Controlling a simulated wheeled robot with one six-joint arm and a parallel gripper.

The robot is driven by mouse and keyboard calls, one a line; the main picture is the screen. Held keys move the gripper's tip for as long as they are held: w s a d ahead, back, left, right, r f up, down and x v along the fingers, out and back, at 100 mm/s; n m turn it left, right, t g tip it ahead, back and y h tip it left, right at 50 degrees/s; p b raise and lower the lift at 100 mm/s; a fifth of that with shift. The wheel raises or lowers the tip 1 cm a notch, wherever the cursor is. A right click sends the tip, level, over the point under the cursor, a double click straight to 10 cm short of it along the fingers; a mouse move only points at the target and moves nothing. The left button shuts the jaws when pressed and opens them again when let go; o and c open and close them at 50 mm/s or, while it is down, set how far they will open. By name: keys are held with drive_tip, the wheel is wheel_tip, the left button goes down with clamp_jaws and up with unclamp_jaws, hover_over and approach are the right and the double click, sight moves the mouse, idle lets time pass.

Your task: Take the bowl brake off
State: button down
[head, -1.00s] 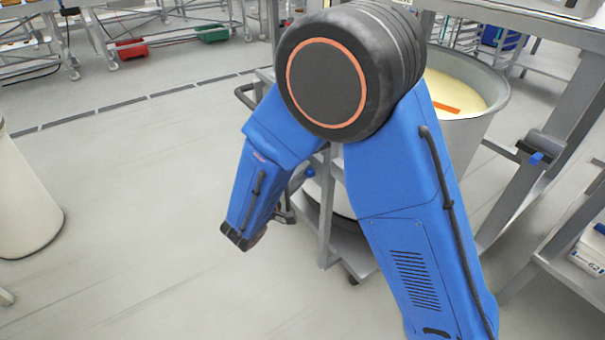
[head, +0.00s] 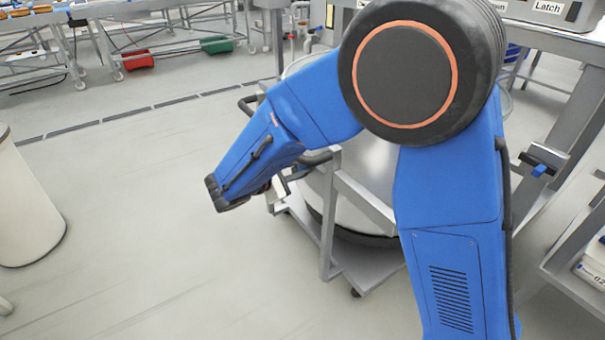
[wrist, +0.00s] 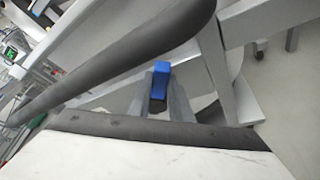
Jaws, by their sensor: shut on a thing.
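The large steel bowl (head: 375,160) stands on a grey wheeled frame (head: 328,225), partly hidden behind my blue arm. In the wrist view, a small blue handle (wrist: 161,75), which looks like the bowl brake's grip, sits between the two grey fingers of my gripper (wrist: 160,98). My gripper is shut on it. In the head view the gripper is beside the frame's left side, mostly hidden behind my wrist. Whether the brake is on or off cannot be told.
A dark handle bar (wrist: 125,55) crosses close in front of the wrist camera. A grey bench leg with a blue-tipped lever (head: 540,165) stands at right. A cream bin (head: 22,210) stands at left. The floor between is clear. Racks with red (head: 138,60) and green bins are far back.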

drive_tip(key=shift+w+a+r+n+g+h, duration=0.3)
drive_tip(key=shift+w+n+g, duration=0.25)
drive_tip(key=shift+n, duration=0.3)
drive_tip(key=shift+w+a+r+n+g+h, duration=0.15)
drive_tip(key=shift+w+a+n+g+h, duration=0.1)
drive_tip(key=shift+w+a+n+g, duration=0.5)
drive_tip(key=shift+w+a+r+n+g+h, duration=0.1)
drive_tip(key=shift+w+r+n+g+h, duration=0.2)
drive_tip(key=shift+n, duration=0.7)
drive_tip(key=shift+f, duration=0.1)
drive_tip(key=c, duration=1.6)
unclamp_jaws()
drive_tip(key=v, duration=1.7)
drive_tip(key=shift+a, duration=0.15)
